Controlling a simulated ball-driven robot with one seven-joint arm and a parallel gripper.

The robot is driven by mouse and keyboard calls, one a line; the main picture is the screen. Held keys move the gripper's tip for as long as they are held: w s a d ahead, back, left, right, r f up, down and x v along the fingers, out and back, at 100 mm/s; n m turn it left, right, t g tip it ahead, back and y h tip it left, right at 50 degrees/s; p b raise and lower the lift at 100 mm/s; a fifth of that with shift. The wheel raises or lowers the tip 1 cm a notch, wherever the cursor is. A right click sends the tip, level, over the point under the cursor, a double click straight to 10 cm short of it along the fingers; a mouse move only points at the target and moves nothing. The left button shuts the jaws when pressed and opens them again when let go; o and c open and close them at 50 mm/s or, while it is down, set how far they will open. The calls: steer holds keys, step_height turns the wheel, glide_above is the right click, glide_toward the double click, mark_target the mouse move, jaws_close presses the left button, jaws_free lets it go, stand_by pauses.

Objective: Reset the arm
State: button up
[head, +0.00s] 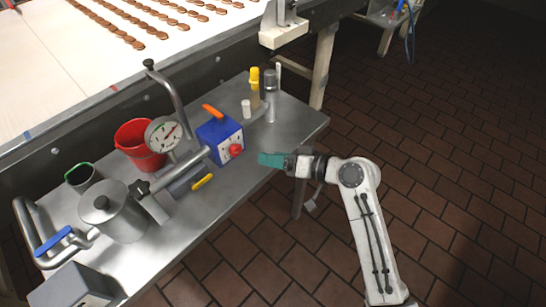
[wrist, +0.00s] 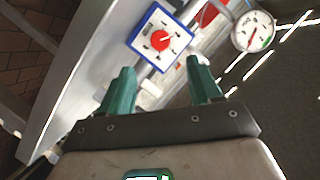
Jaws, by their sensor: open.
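My white arm shows in the head view, bent at the elbow on the right. My gripper (head: 268,159) has teal fingers and points left, at the right edge of the steel table (head: 262,135). In the wrist view the two teal fingers of my gripper (wrist: 162,90) stand apart with nothing between them. Beyond them is a blue box with a red knob (wrist: 160,38), also in the head view (head: 217,133).
The table holds a red bucket (head: 140,146), a round gauge (head: 163,134), a steel pot (head: 113,212), a yellow-capped bottle (head: 255,86) and pipes. A conveyor with rows of brown cookies (head: 130,42) runs behind. Brown tiled floor (head: 455,165) lies open at right.

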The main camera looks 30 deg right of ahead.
stand_by(0.3)
steer(key=s+a+f+n+g+h, duration=0.2)
steer(key=s+f+g, duration=0.3)
steer(key=s+f, duration=0.5)
steer(key=s+d+g+h, duration=0.2)
steer(key=s+g, duration=0.1)
steer(key=s, duration=0.6)
steer(key=s+d+f+g+h, duration=0.1)
steer(key=s+d+g+h, duration=0.1)
steer(key=s, duration=0.7)
steer(key=shift+s+g+h, duration=0.15)
steer(key=shift+g+h, duration=0.55)
steer(key=shift+g, duration=0.1)
